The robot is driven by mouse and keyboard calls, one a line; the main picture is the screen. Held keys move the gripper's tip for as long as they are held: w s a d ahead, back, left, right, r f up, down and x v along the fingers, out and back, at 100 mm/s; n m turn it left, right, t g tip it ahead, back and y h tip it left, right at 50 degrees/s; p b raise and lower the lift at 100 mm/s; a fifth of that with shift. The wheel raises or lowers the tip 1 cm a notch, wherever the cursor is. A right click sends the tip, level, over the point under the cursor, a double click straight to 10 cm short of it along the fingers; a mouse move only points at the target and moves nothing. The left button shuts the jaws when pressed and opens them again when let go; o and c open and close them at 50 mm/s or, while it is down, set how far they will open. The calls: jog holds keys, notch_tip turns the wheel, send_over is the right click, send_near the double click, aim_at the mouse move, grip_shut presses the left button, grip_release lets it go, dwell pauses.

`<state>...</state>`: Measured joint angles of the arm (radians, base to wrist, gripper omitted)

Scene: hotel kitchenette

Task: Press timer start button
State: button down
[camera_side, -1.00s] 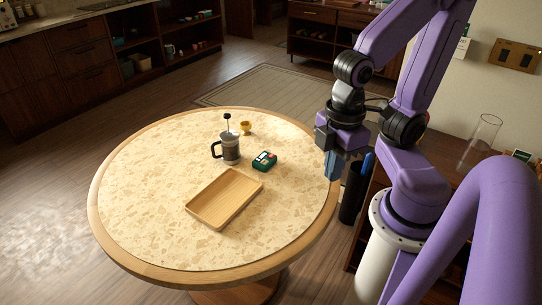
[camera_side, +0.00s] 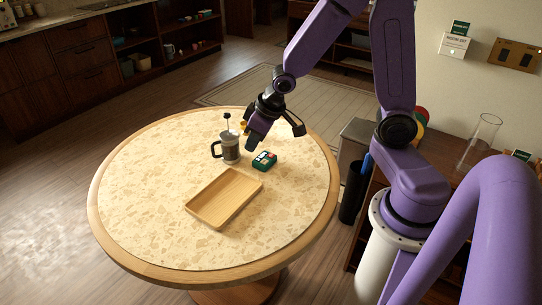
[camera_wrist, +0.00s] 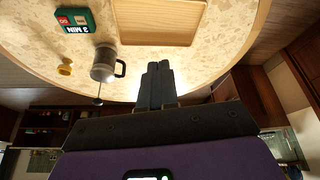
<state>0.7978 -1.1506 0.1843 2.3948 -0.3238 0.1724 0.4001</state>
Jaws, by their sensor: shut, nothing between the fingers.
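The timer (camera_side: 264,160) is a small green box with a pale display and a red part on top, lying on the round table. My gripper (camera_side: 253,144) is shut and empty, above the table between the French press and the timer in the side view, apart from the timer. In the wrist view my gripper's fingers (camera_wrist: 157,70) are together, pointing up the picture, to the right of the timer.
A French press (camera_side: 230,148) stands left of the timer; it also shows in the wrist view (camera_wrist: 104,66). A yellow egg cup (camera_wrist: 65,68) is beside it. A wooden tray (camera_side: 224,197) lies in front on the round table (camera_side: 150,180). The table's right side is clear.

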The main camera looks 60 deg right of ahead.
jog(key=w+d+f+m+t, duration=0.2)
jog(key=w+d+f+m, duration=0.35)
jog(key=w+d, duration=0.4)
jog(key=m+t, duration=0.3)
jog(key=m, duration=0.2)
send_over(274, 155)
jog(key=shift+a+f, duration=0.15)
jog(key=shift+f, duration=2)
jog(key=shift+f, duration=4.4)
jog(key=shift+f, duration=0.1)
jog(key=shift+f, duration=0.35)
